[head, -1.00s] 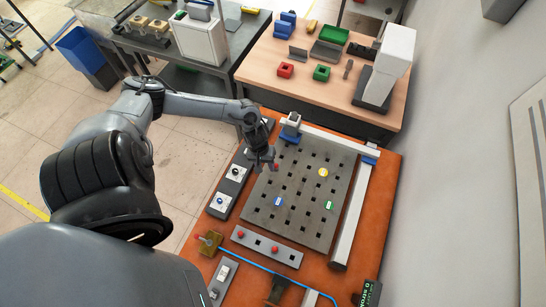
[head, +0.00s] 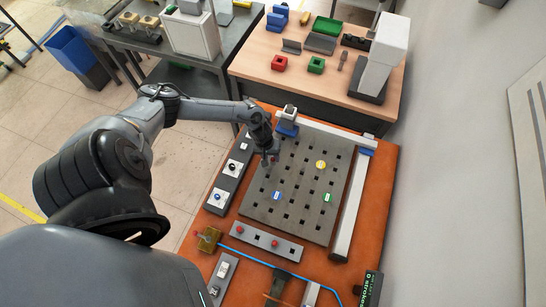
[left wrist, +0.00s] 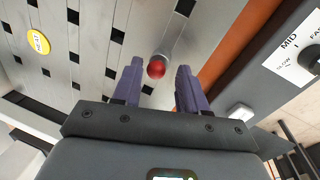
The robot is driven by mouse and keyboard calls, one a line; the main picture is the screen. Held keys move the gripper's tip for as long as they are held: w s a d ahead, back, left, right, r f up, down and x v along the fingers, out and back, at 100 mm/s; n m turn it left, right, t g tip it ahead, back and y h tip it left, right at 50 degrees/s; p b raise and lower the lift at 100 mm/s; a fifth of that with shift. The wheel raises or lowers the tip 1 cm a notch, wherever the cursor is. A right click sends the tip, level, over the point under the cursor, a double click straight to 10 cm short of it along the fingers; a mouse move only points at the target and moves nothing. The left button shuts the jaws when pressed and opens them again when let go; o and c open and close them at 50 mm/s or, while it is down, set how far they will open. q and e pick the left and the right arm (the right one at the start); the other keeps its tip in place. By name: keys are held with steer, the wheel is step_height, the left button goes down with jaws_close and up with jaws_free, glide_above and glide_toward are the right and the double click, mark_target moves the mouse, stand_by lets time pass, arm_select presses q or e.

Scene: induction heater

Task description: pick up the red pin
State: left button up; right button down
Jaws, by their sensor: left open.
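A red pin (left wrist: 156,69) with a round red head and a pale grey shaft shows in the left wrist view, over the grid of holes in the grey plate (left wrist: 90,50). My left gripper (left wrist: 158,72) is open, with one purple-grey finger on each side of the red head in that view. I cannot tell whether the fingers touch it. In the head view my left gripper (head: 268,161) is over the left side of the plate (head: 300,224) and mostly hides the pin. My right gripper is not in view.
A grey strip (head: 258,240) in front of the plate holds two other red-headed pieces. Yellow (head: 320,164), blue (head: 277,195) and green (head: 327,197) round markers lie on the plate. A control box (head: 228,182) stands left, and a white rail (head: 352,205) right.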

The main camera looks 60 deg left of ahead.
arm_select(q)
steer(key=shift+w+d+f, duration=0.15)
steer(key=shift+f, duration=0.9)
steer(key=shift+c, duration=0.3)
jaws_close()
steer(key=shift+r, duration=0.1)
